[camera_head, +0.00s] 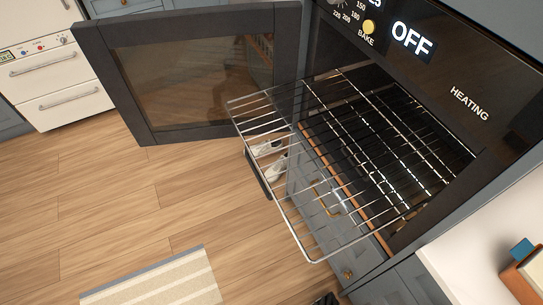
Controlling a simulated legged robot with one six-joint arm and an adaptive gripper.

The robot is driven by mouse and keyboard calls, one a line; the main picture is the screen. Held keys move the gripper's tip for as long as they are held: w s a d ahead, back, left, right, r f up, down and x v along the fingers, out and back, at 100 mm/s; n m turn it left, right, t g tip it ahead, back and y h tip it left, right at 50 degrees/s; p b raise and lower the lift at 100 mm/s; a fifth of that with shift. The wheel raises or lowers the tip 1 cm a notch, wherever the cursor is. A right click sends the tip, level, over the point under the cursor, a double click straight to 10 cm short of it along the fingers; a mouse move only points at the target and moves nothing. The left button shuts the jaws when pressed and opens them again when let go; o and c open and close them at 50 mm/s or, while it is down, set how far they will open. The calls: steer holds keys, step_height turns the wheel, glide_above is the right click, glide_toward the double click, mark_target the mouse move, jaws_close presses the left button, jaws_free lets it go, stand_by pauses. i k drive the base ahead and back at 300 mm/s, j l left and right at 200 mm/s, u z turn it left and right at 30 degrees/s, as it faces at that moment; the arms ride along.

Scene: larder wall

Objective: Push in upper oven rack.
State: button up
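The upper oven rack (283,205) is a silver wire grid. It sticks well out of the oven cavity (437,148), with its front part over the floor and its rear part still inside. The oven door (190,70) is dark-framed with a glass pane and stands swung open to the left. Its frame is close to the rack's left front corner; I cannot tell if they touch. A small dark piece at the bottom edge may be the tip of my gripper (326,299). It is cut off, apart from the rack, and its fingers cannot be made out.
The oven panel (412,40) reads OFF, with a yellow knob. A white counter (480,250) with a wooden box is at right. Grey drawers (318,200) lie below the oven. White shoes (268,147) are behind the rack. A striped rug (155,280) lies on otherwise open wooden floor.

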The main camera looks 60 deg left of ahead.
mark_target(270, 196)
steer(key=l+u, duration=0.15)
steer(key=u, duration=1.15)
steer(key=j+u, duration=0.1)
steer(key=u, duration=1.15)
steer(key=i+l+u, duration=0.35)
steer(key=i, duration=0.15)
